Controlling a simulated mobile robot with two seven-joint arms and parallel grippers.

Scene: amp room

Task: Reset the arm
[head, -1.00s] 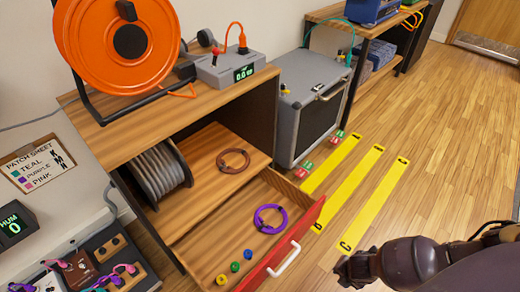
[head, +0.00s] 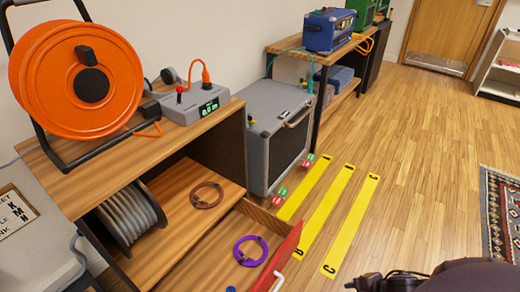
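Part of my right arm, dark and rounded, shows at the bottom right edge of the head view. No gripper fingers can be made out on it. My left arm and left gripper are out of view. No object is seen held. An open drawer with a red front (head: 287,255) stands below the wooden bench, with a purple cable coil (head: 262,243) inside it. A brown cable coil (head: 221,197) lies on the shelf behind it.
An orange cable reel (head: 30,80) and a grey meter box (head: 185,110) stand on the bench (head: 120,150). A grey amp cabinet (head: 258,150) stands beside it. Yellow floor strips (head: 325,210) lie right of the drawer. A patterned rug (head: 505,210) lies far right. The wooden floor between is clear.

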